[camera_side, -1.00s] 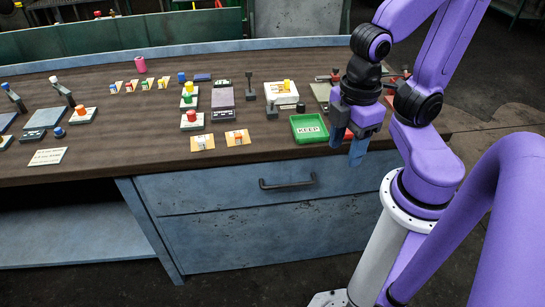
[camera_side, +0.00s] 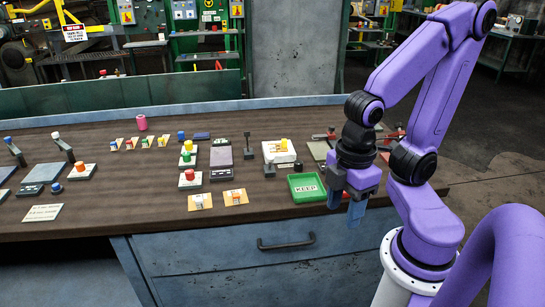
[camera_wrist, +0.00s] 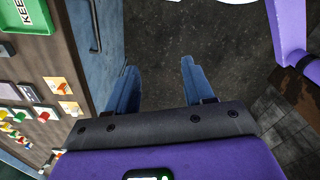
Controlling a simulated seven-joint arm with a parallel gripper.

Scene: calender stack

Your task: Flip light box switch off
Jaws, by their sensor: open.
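My gripper (camera_side: 345,205) hangs, fingers down, by the front edge of the workbench, right of the green KEEP tray. In the wrist view my gripper (camera_wrist: 158,82) has its two blue fingers wide apart, with only floor between them. Two orange plates with small switches, a left one (camera_side: 200,202) and a right one (camera_side: 236,197), lie near the bench's front edge, left of the tray. A white box (camera_side: 279,152) with a yellow top piece stands behind the tray. I cannot tell which of these is the light box switch; no label is readable.
The green KEEP tray (camera_side: 307,187) lies close to my gripper. A black upright lever (camera_side: 248,146), red and green buttons and several small switch plates crowd the bench (camera_side: 120,218). A drawer handle (camera_side: 286,242) sticks out in front.

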